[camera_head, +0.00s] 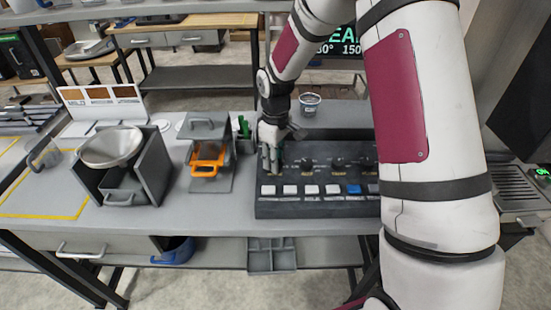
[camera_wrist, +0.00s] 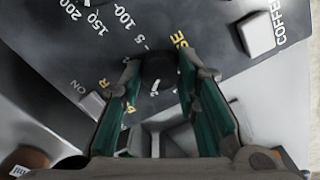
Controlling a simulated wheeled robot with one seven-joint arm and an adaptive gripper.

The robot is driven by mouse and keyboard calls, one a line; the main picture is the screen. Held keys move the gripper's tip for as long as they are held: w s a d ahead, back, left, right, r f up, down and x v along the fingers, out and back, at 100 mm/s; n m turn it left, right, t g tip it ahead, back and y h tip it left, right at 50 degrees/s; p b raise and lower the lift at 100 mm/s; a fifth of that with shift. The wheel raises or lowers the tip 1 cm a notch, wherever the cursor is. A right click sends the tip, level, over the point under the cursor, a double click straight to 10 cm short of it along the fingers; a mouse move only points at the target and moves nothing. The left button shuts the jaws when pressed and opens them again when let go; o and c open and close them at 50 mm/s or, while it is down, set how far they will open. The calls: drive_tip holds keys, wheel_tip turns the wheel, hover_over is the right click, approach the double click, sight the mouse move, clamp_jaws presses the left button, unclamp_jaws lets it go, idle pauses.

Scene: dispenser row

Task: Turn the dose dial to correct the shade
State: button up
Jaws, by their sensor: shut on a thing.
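The dose dial (camera_wrist: 158,68) is a dark round knob on the grey control panel. In the wrist view, part of a label ending in "SE" and several printed numbers surround it. My gripper (camera_wrist: 155,72), with green-lined fingers, is shut on the dial, one finger on each side. In the head view my gripper (camera_head: 270,160) is at the left end of the control panel (camera_head: 305,209) and hides the dial there. A shade card (camera_head: 102,98) with brown swatches stands at the back left. The dial's pointer setting cannot be read.
More dark knobs (camera_head: 337,163) and a row of white buttons (camera_head: 311,189) with a blue one (camera_head: 354,189) are on the panel. A cup (camera_head: 309,104) stands behind it. To the left are an orange-handled device (camera_head: 208,160) and a grey box with a metal bowl (camera_head: 111,147).

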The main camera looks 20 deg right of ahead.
drive_tip(key=shift+n, duration=1.1)
drive_tip(key=o, duration=1.2)
wheel_tip(320, 180, up, 12)
